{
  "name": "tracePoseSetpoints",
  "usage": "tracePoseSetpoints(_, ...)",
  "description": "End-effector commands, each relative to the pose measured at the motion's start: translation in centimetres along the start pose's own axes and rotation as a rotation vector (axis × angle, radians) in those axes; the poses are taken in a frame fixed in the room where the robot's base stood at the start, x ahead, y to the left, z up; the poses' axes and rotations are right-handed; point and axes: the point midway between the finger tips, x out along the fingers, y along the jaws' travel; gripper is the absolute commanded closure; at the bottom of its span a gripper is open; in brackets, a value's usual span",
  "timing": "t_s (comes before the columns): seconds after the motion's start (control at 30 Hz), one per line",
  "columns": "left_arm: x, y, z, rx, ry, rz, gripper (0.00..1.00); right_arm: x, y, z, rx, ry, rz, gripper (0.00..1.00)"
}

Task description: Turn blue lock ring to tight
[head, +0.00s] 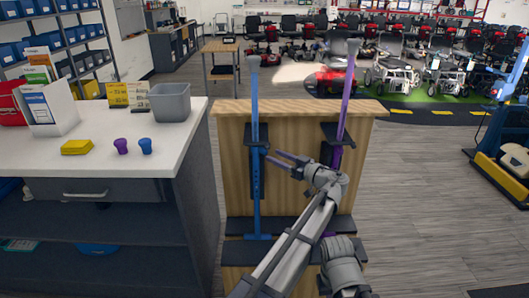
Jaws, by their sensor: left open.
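A blue pole (256,190) stands upright against a light wooden panel, with a grey handle on top and a dark bracket around its middle. The blue lock ring is too small to make out clearly on it. A purple pole (346,105) stands to its right, partly behind my arm. My left gripper (274,156) is in front of the panel, its fingers pointing left toward the blue pole's bracket. The fingers are apart with nothing seen between them. I cannot tell whether a fingertip touches the pole. My right gripper is not in view.
Open floor lies further right.

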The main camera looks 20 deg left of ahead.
Motion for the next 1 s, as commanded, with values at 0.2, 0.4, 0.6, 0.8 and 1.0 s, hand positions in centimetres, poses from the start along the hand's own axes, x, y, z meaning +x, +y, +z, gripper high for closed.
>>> tracePoseSetpoints(0.2,3.5,0.0,0.0,0.001,-0.001,-0.002,0.5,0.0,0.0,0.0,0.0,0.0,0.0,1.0)
tracePoseSetpoints(0.4,5.5,0.0,0.0,0.001,-0.002,-0.001,0.5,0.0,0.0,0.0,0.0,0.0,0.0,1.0)
tracePoseSetpoints(0.6,6.0,0.0,0.1,0.001,-0.002,-0.001,0.5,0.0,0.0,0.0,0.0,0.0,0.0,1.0)
tracePoseSetpoints(0.8,6.0,0.0,0.1,0.002,-0.002,0.0,0.52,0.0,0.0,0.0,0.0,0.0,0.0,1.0)
tracePoseSetpoints(1.0,6.0,0.0,0.1,0.002,-0.002,0.0,0.75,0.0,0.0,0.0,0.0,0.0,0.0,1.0)
